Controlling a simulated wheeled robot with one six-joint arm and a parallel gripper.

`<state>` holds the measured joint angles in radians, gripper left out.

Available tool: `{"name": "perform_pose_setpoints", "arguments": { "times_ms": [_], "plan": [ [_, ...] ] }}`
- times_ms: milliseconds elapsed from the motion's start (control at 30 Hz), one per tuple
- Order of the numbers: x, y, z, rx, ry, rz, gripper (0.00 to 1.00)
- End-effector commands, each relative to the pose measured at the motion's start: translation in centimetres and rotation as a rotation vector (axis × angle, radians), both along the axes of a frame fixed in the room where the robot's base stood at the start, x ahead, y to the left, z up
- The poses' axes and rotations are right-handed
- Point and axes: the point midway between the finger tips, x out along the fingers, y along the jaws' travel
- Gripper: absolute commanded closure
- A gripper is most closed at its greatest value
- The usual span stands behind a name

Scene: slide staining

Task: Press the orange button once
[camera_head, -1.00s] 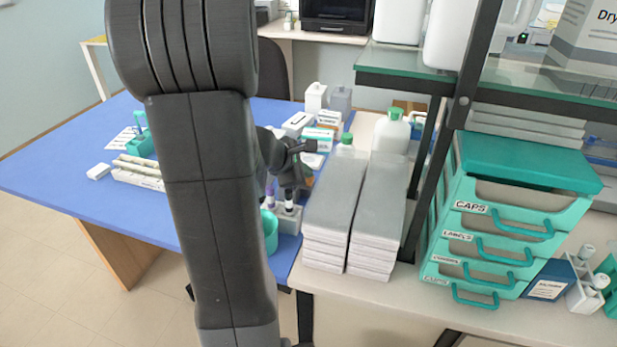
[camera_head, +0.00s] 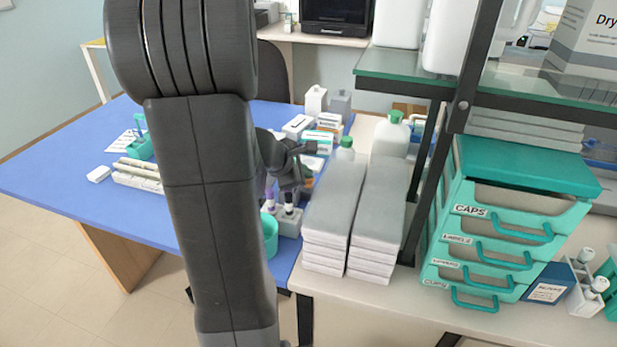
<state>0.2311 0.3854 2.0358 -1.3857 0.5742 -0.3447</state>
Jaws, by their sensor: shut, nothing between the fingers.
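My gripper (camera_head: 290,188) is partly in view beyond my large dark arm, low over the right part of the blue table. Its jaws are shut and hold nothing. It is close to a small grey rack (camera_head: 288,222) with purple and dark-topped tubes. I cannot make out the orange button clearly. A small orange-brown patch shows just right of my gripper, mostly hidden, and I cannot tell what it is or whether my gripper touches it.
The blue table (camera_head: 75,180) holds a slide tray (camera_head: 137,176), a teal cup (camera_head: 269,235), and small boxes and bottles. Grey-white stacks (camera_head: 335,205), a green-capped bottle (camera_head: 390,137), a shelf post and a teal drawer unit (camera_head: 520,180) crowd the right. The table's left part is mostly clear.

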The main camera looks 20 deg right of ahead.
Motion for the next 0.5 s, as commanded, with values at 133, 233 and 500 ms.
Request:
{"name": "perform_pose_setpoints", "arguments": {
  "times_ms": [133, 233, 500],
  "plan": [
    [0.01, 0.0, 1.19, 0.0, 0.0, 0.0, 1.0],
    [0.0, 0.0, 1.44, 0.0, 0.0, 0.0, 1.0],
    [0.01, -0.01, 1.38, 0.0, 0.0, 0.0, 1.0]
  ]
}}
